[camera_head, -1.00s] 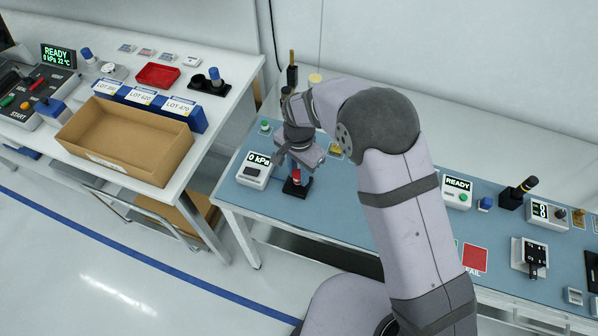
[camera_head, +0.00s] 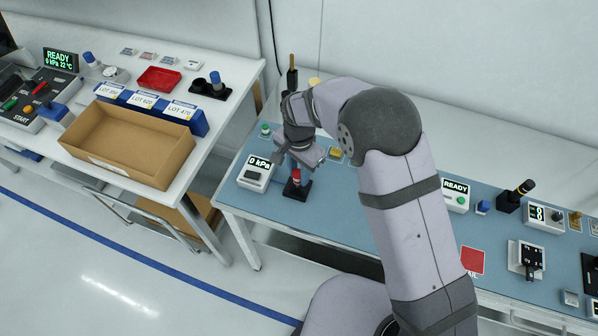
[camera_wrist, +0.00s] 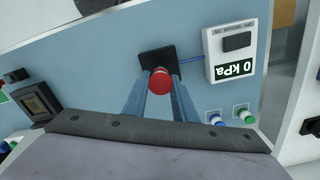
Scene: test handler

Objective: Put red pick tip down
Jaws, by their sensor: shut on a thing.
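The red pick tip (camera_wrist: 160,80) shows in the wrist view between the ends of my gripper's two fingers (camera_wrist: 160,95). My gripper is shut on it. Behind it in that view is a black square base (camera_wrist: 152,58) on the blue bench mat. In the head view the red tip (camera_head: 296,175) stands upright at the black base (camera_head: 297,190), under my gripper (camera_head: 297,167). I cannot tell whether the tip touches the base or sits in it.
A gauge box reading 0 kPa (camera_head: 256,173) stands just left of the base, joined by a blue line in the wrist view. Blue (camera_wrist: 216,120) and green (camera_wrist: 245,115) buttons are near. A READY box (camera_head: 456,196) and a red pad (camera_head: 473,260) lie right.

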